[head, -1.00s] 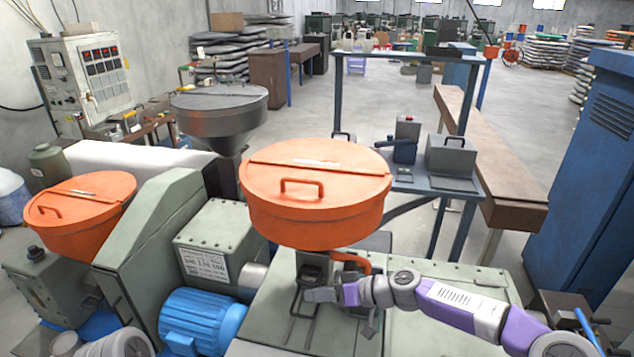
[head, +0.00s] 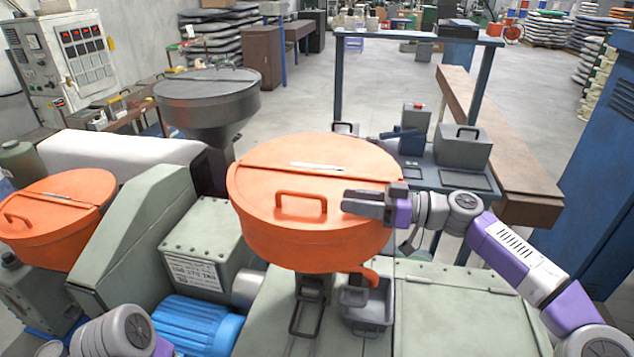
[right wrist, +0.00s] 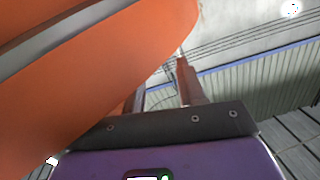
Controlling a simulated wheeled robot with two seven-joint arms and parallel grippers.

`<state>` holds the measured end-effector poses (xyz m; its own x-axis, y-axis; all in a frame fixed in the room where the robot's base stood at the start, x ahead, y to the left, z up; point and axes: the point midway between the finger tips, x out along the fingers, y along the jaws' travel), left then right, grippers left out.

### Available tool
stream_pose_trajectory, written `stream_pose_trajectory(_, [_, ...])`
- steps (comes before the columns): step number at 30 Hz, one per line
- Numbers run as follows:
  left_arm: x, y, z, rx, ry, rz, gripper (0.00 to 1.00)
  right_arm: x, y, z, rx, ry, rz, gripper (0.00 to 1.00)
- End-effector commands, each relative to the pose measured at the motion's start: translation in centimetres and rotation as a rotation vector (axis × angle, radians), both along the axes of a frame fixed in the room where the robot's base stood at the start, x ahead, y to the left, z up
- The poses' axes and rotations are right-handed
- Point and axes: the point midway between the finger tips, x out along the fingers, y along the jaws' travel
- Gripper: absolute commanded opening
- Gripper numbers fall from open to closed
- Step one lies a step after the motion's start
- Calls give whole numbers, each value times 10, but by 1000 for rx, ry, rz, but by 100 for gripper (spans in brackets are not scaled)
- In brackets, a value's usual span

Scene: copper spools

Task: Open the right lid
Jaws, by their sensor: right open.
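The right lid (head: 330,172) is the orange round lid on the right hopper (head: 310,245). It lies shut, with a handle (head: 301,199) standing on its front half. My right gripper (head: 347,203) is open beside the hopper's right front rim, to the right of the handle and apart from it. In the right wrist view the gripper's fingers (right wrist: 160,88) are spread, and a large orange surface (right wrist: 90,80) fills the left side. The handle cannot be made out there. My left arm shows at the bottom left of the head view, but its gripper is out of view.
Another orange lidded hopper (head: 55,205) stands at the left, and a grey one (head: 208,95) behind. A blue motor (head: 195,325) sits below. A blue-grey bench (head: 440,175) stands behind the right hopper. A blue cabinet (head: 600,170) is at the right.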

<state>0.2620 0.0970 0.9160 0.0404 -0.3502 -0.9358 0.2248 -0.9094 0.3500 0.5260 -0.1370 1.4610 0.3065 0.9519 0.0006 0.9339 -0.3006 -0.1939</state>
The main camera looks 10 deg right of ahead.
Motion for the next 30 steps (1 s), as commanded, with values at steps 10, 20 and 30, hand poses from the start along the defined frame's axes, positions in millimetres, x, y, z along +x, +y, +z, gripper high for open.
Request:
stream_pose_trajectory(10, [0, 0, 15, 0, 1, 0, 0, 13, 42, 2, 2, 2, 5, 40])
stream_pose_trajectory(20, [0, 0, 24, 0, 0, 0, 0, 23, 72, 0, 0, 2, 1, 40])
stream_pose_trajectory(30, [0, 0, 24, 0, 0, 0, 0, 23, 72, -1, 0, 2, 0, 26])
